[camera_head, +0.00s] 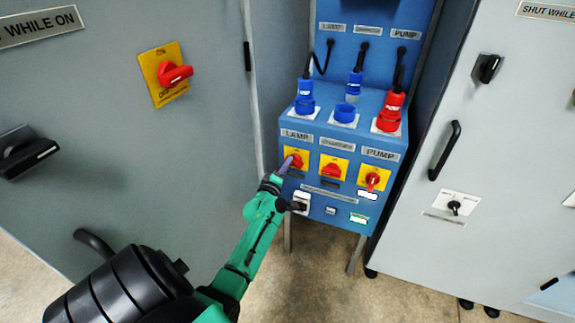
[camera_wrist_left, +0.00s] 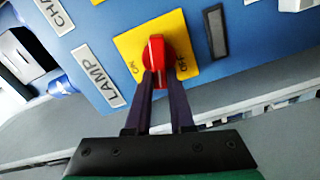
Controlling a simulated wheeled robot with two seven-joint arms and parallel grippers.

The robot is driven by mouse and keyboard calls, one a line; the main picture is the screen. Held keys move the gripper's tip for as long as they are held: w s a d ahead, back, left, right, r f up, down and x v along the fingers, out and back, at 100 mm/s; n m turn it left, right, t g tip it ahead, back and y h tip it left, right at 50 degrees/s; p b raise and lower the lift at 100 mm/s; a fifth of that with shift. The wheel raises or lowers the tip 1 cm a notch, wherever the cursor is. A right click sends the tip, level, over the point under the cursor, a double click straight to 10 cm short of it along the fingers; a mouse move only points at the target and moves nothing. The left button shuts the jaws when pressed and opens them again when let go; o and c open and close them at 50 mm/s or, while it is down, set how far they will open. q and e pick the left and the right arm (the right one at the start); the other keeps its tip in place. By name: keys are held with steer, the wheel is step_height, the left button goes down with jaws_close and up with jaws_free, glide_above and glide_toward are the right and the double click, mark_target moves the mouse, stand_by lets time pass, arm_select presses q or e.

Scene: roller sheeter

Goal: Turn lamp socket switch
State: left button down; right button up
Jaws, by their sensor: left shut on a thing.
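The lamp socket switch is a red rotary knob (camera_head: 297,160) on a yellow plate below the LAMP label (camera_head: 297,135), on the blue socket panel. In the left wrist view the knob (camera_wrist_left: 153,55) sits between ON and OFF marks, with a pale line along it. My left gripper (camera_head: 288,164) reaches it from the lower left. Its two dark fingers (camera_wrist_left: 160,78) are closed on the knob's sides, one on each side. The fingers partly hide the knob in the head view. My right gripper is not in view.
Two similar red switches, a middle one (camera_head: 333,170) and the PUMP one (camera_head: 372,179), are to the right. Blue and red plugs (camera_head: 390,109) stand above them. Grey cabinets (camera_head: 490,190) flank the panel. A larger red switch (camera_head: 174,75) is on the left cabinet.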

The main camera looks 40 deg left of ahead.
arm_select(q)
steer(key=shift+f+n, duration=0.15)
steer(key=shift+n, duration=0.65)
steer(key=shift+f+n, duration=0.15)
steer(key=shift+n, duration=0.65)
steer(key=c, duration=0.8)
jaws_free()
steer(key=v, duration=1.4)
steer(key=shift+s+d, duration=0.15)
steer(key=shift+s, duration=0.15)
